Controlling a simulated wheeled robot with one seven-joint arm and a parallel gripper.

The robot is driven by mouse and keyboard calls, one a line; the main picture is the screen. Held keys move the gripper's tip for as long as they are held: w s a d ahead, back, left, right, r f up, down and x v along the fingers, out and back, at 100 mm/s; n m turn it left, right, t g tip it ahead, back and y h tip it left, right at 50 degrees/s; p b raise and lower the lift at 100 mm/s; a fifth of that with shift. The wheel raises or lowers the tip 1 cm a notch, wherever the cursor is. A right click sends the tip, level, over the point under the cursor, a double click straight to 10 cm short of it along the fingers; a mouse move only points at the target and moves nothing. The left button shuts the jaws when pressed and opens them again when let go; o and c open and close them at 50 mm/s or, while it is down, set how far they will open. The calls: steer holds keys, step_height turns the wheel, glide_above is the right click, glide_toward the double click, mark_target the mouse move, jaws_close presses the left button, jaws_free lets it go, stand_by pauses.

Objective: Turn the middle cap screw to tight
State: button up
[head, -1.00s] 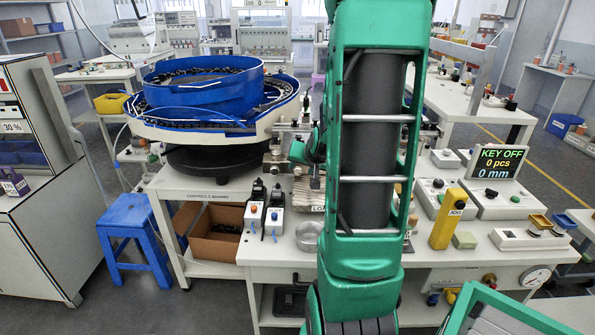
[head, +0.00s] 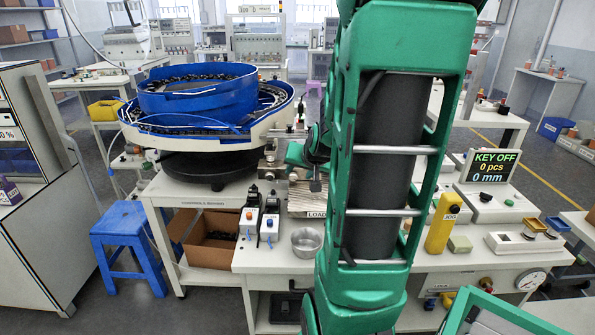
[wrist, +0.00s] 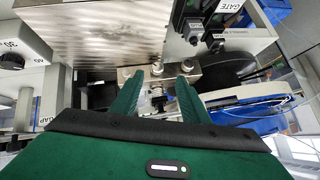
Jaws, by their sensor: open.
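In the wrist view my gripper (wrist: 158,84) is open, its two green fingers spread and pointing at a small metal bracket. A cap screw (wrist: 157,68) sits on the bracket, between the fingertips and slightly beyond them. Another cap screw (wrist: 187,66) is near the right fingertip. The left end of the bracket is partly behind the left finger. A dark threaded or spring-like part (wrist: 157,91) shows below the bracket, between the fingers. I see no contact between the fingers and the middle screw. How tight it is cannot be told. In the head view my arm hides most of this area.
A blue bowl feeder (head: 200,90) stands left of my arm. A metal bowl (head: 306,241) and two small switch boxes (head: 250,222) sit on the bench front. A display (head: 489,166) reads KEY OFF, 0 pcs, 0 mm. A large metal block (wrist: 95,40) fills the wrist view's upper left.

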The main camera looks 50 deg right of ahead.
steer(key=s+a+n+g+y, duration=0.2)
steer(key=s+a, duration=0.5)
steer(key=a, duration=0.4)
steer(key=shift+s+f+n+g+y, duration=0.3)
steer(key=shift+s+n+g+y, duration=0.1)
steer(key=shift+g, duration=0.5)
steer(key=s+a+g, duration=0.1)
steer(key=s+a, duration=0.1)
steer(key=s, duration=0.2)
steer(key=s+a+r+n+g+y, duration=0.1)
steer(key=s+a, duration=0.2)
steer(key=s, duration=0.1)
steer(key=s+a+g+y, duration=0.1)
steer(key=s+a+g, duration=0.1)
steer(key=s+a, duration=0.1)
steer(key=shift+s+a+r+n, duration=0.15)
steer(key=shift+s+n, duration=0.15)
steer(key=shift+s, duration=0.2)
steer(key=shift+c, duration=1.2)
steer(key=shift+s, duration=0.1)
